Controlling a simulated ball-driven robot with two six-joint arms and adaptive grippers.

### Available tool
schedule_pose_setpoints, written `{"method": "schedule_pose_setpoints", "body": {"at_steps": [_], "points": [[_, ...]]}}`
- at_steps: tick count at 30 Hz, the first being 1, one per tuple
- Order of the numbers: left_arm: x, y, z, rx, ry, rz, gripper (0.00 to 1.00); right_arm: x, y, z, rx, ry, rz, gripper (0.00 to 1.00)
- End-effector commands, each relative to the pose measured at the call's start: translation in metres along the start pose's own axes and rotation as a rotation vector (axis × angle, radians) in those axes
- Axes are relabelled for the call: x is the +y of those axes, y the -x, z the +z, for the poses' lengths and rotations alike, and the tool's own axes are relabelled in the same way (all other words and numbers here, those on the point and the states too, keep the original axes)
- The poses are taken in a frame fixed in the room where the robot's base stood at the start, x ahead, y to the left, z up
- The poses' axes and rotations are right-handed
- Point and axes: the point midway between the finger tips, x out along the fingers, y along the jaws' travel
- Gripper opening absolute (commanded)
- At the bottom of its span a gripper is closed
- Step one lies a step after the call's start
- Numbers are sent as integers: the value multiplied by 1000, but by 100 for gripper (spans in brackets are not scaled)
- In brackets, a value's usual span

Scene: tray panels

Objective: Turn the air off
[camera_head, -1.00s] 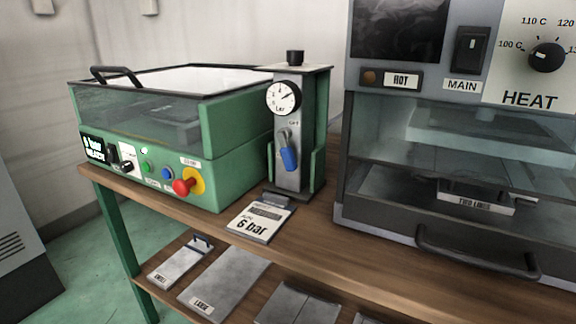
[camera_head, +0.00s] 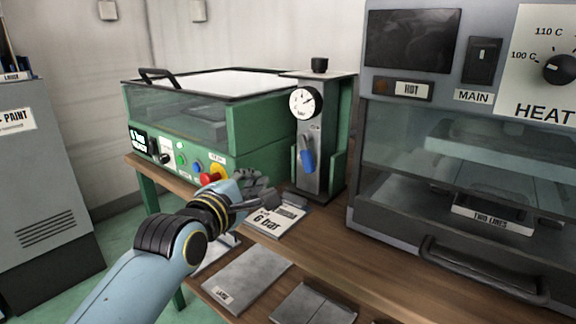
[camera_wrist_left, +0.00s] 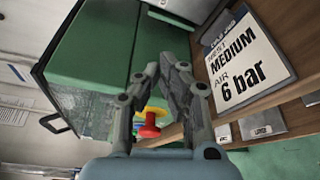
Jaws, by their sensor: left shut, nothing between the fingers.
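The air unit (camera_head: 325,175) is an upright grey panel in a green frame at the middle of the head view. It carries a round bar gauge (camera_head: 304,103) and, below it, a lever with a blue handle (camera_head: 307,158). The handle hangs down from its pivot, and a small OFF label (camera_head: 315,127) sits above. My left gripper (camera_head: 278,188) is shut and empty, left of and lower than the handle and apart from it. It also shows in the left wrist view (camera_wrist_left: 168,64), where the lever is not visible. My right gripper is out of view.
A card reading 6 bar (camera_head: 277,226) lies before the air unit, partly behind my gripper. A green machine (camera_head: 265,140) with a red button (camera_head: 208,179) stands left. A heater with a glass front (camera_head: 470,150) stands right. Flat plates (camera_head: 250,275) lie on the lower shelf.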

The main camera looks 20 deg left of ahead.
Motion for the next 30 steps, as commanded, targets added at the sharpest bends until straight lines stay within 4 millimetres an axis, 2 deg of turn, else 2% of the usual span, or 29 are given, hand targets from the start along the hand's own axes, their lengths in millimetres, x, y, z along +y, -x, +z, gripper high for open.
{"method": "schedule_pose_setpoints", "body": {"at_steps": [7, 11, 14, 25, 30], "points": [[0, 0, 0, 0, -3, -1, 0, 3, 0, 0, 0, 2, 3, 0], [-1, -8, -1, 0, -3, -2, 0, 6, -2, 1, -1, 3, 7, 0], [-2, -23, -1, 0, -3, -1, 0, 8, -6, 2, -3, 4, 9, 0], [-3, -101, -1, 0, -4, -2, 0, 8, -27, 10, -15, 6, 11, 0], [-1, -92, 24, -1, -1, -2, 0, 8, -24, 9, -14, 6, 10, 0]]}}
